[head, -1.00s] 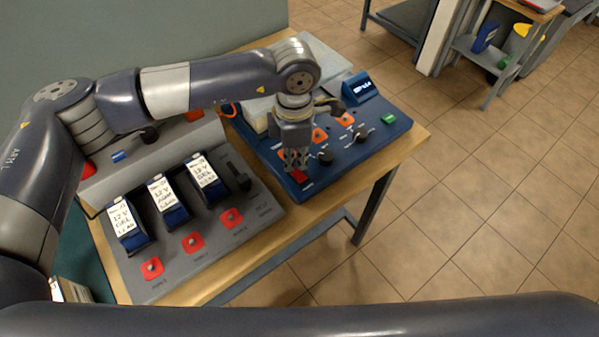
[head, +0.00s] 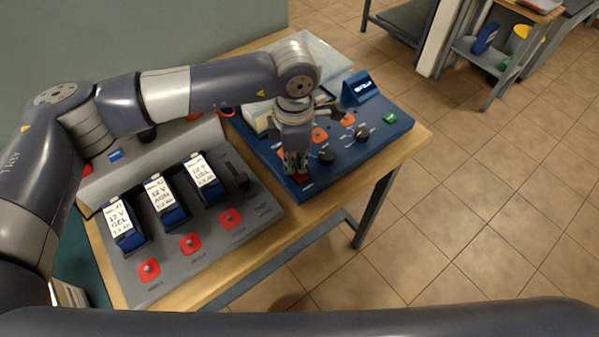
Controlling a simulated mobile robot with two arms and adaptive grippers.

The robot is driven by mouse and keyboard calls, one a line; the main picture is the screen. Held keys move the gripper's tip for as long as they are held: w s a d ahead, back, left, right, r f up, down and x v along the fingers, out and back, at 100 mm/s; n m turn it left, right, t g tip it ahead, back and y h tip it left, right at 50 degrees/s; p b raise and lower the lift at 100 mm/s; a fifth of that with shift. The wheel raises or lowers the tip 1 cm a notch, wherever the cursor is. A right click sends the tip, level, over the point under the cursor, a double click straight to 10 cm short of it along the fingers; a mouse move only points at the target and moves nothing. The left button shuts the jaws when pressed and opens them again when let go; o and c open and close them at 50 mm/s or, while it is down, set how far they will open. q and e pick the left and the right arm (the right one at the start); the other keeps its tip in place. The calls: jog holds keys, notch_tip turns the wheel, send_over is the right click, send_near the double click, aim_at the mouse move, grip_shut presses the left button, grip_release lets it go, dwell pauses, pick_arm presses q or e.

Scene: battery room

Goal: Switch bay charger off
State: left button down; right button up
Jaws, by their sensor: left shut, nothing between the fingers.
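The blue charger panel (head: 345,165) lies on the wooden table, with black knobs (head: 326,157), orange parts (head: 320,134), a green part (head: 390,118) and a small lit display (head: 362,87). My left gripper (head: 295,172) points down over the panel's near left corner, shut and empty. Its fingertips are at a red switch (head: 301,179), which they partly hide. I cannot tell whether they touch it or how the switch is set. My right gripper is not in view.
A grey panel (head: 215,245) left of the charger holds three labelled 12 V batteries (head: 167,200), red switches (head: 190,244) and a black lever (head: 237,175). The table's wooden edge (head: 400,160) is close by; tiled floor lies open to the right. A shelf unit stands far right.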

aim_at(295, 170)
pick_arm(q)
jog(key=shift+f, duration=0.15)
jog(key=shift+s, duration=0.1)
jog(key=shift+r, duration=0.75)
jog(key=shift+r+p, duration=1)
jog(key=shift+r, duration=1.75)
